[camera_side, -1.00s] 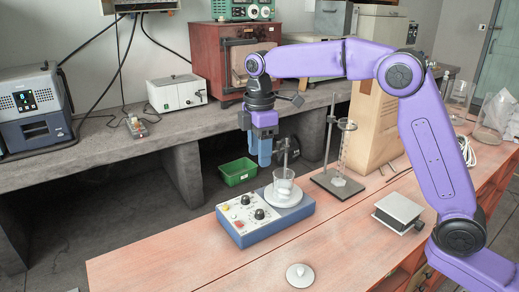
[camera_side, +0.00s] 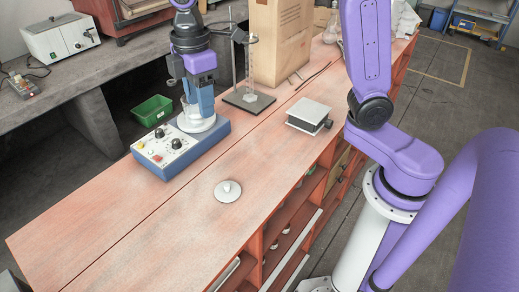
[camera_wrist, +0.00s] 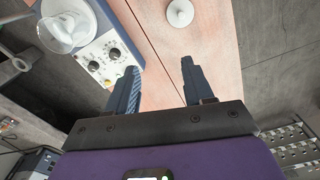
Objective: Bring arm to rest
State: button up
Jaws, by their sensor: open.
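My gripper (camera_side: 199,100) hangs fingers-down by the blue control box (camera_side: 160,165) on the pink bench. In the wrist view my gripper (camera_wrist: 160,66) shows two dark blue fingers spread apart, with only bench top between them. A glass beaker (camera_wrist: 66,28) on the box's round white plate (camera_wrist: 97,24) lies left of the fingers in that view, outside them. In the side view the gripper covers much of the beaker, and the gap between them is hard to judge. My purple arm rises at the right.
A white lid with a knob (camera_side: 228,191) lies on the bench. A small lab jack (camera_side: 309,117), a stand with a dark base (camera_side: 248,101) and a cardboard box (camera_side: 277,45) stand farther back. A green bin (camera_side: 152,110) sits behind the bench. The front-left bench top is clear.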

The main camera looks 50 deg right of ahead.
jog(key=s+d+f, duration=0.2)
jog(key=s+d, duration=0.2)
jog(key=s, duration=0.4)
jog(key=s+d+f+m, duration=0.1)
jog(key=s+d, duration=0.3)
jog(key=s, duration=0.4)
jog(key=s+d+f+m, duration=0.1)
jog(key=s+d+f, duration=0.2)
jog(key=s, duration=0.5)
jog(key=shift+d+f, duration=0.3)
jog(key=shift+d, duration=0.15)
